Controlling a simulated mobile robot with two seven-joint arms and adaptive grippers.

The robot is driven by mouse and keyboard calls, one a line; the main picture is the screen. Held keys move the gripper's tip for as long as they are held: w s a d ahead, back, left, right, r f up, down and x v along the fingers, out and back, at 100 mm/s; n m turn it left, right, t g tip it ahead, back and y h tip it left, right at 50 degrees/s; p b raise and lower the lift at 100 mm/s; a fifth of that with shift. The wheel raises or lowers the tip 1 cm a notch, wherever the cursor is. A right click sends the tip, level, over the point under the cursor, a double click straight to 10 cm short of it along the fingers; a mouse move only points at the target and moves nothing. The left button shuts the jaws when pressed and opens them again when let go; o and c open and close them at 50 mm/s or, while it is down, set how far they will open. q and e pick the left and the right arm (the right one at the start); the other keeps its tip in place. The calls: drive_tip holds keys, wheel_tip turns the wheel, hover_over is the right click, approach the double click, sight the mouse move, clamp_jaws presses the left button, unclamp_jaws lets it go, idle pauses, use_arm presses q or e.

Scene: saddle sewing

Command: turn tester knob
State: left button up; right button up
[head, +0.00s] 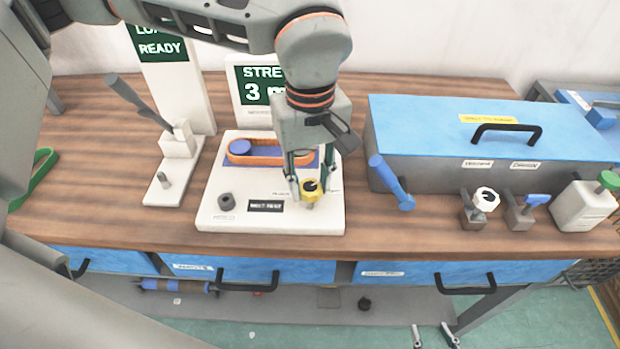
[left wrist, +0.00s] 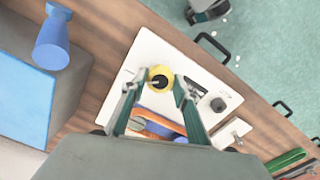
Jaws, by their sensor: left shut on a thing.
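The tester (head: 215,215) is a white flat box on the wooden bench, with a yellow knob (head: 311,196) at its front right and a dark round knob (head: 226,201) at its front left. My left gripper (head: 308,190) reaches down from above and is shut on the yellow knob, with one finger on each side. In the left wrist view the yellow knob (left wrist: 159,71) shows between the fingertips. An orange-rimmed oval with a blue disc (head: 240,147) lies on the tester's top. My right gripper (head: 433,336) shows only its fingertips at the bottom edge, apart and empty.
A display reading "STRE" and "3 m" (head: 250,90) stands behind the tester. A lever stand (head: 180,140) is to the left. A blue-lidded box (head: 420,120), a blue-handled tool (head: 390,182) and small valves (head: 475,215) are to the right. Drawers with black handles line the bench front.

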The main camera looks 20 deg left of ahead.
sight(310, 187)
use_arm(q)
drive_tip(key=o, duration=1.1)
drive_tip(key=shift+r, duration=0.1)
wheel_tip(310, 187, up, 12)
drive_tip(key=shift+s, duration=0.1)
